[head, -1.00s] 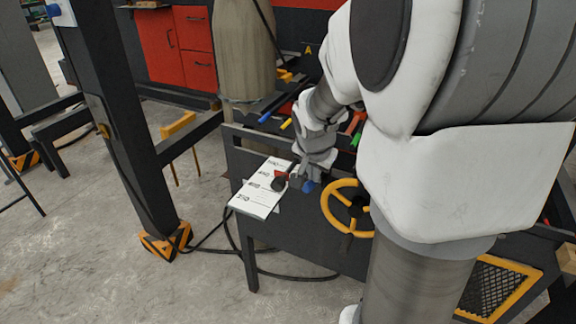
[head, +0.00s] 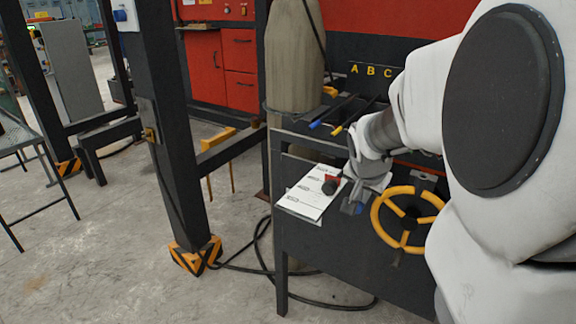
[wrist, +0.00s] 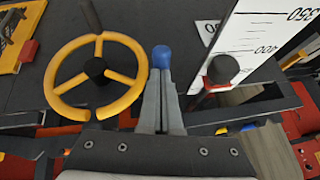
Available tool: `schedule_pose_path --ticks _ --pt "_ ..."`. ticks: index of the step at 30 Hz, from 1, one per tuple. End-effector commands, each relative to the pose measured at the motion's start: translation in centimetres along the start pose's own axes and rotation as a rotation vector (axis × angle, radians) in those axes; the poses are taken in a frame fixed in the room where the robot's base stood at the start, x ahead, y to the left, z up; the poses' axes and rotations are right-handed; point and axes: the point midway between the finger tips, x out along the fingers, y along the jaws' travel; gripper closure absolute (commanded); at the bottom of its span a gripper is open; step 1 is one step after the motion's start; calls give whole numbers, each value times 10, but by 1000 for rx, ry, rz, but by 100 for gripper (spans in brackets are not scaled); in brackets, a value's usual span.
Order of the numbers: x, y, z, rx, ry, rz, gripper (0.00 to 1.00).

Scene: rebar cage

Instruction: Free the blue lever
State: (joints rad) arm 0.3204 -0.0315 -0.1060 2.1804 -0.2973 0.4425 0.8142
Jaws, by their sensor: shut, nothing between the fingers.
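A blue ball knob (wrist: 162,57) stands at the tips of my gripper (wrist: 161,82) in the wrist view. My gripper's fingers are together with nothing between them; whether they touch the knob is unclear. The knob's stem is hidden by the fingers. A long dark bar with a blue end (head: 314,124) lies farther back, beside a yellow-ended one (head: 336,131). I cannot tell which blue-ended piece is the blue lever.
A black knob with a red base (wrist: 222,68) stands right of the blue knob, by a white scale sheet (wrist: 262,45). The handwheel (wrist: 137,62) is close on the left. A dark post (head: 172,130) stands left of the bench, with cables on the floor.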

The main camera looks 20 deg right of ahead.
Motion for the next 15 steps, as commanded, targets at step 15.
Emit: schedule_pose_path --ticks 15 --pt "26 6 21 0 0 0 100"
